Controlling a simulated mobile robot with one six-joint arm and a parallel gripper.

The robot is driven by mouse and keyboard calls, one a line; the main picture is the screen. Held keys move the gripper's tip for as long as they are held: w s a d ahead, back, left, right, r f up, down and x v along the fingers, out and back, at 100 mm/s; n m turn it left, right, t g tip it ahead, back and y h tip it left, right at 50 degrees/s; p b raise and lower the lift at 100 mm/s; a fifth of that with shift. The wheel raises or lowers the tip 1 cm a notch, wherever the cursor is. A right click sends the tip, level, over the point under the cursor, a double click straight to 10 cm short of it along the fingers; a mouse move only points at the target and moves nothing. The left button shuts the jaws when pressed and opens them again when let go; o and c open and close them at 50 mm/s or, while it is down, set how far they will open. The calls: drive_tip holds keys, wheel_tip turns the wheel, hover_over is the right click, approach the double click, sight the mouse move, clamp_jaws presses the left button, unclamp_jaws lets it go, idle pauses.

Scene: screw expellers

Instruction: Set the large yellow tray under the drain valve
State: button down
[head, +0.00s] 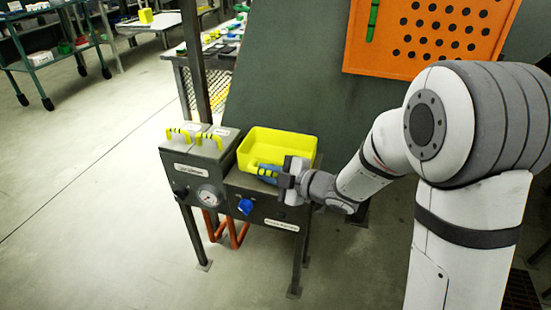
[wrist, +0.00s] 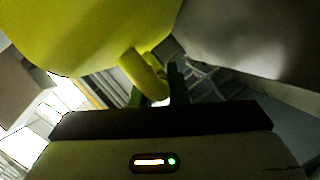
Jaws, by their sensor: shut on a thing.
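The large yellow tray (head: 283,142) sits at the right part of the grey bench unit, its open top facing up. In the wrist view the tray (wrist: 85,35) fills the upper left, with a yellow handle (wrist: 143,75) sticking out toward my fingers. My gripper (head: 270,174) is at the tray's front right side. In the wrist view my gripper (wrist: 157,92) is shut on that handle. Blue shows around the fingertips in the head view. A blue knob (head: 245,206) is on the unit's front; I cannot tell whether it is the drain valve.
Orange pipes (head: 228,232) hang below. A dark sloping panel (head: 290,90) rises behind. The floor at left is clear.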

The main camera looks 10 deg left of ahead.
drive_tip(key=shift+r, duration=0.1)
wheel_tip(320, 180, up, 10)
drive_tip(key=p, duration=0.4)
drive_tip(key=shift+p, duration=0.3)
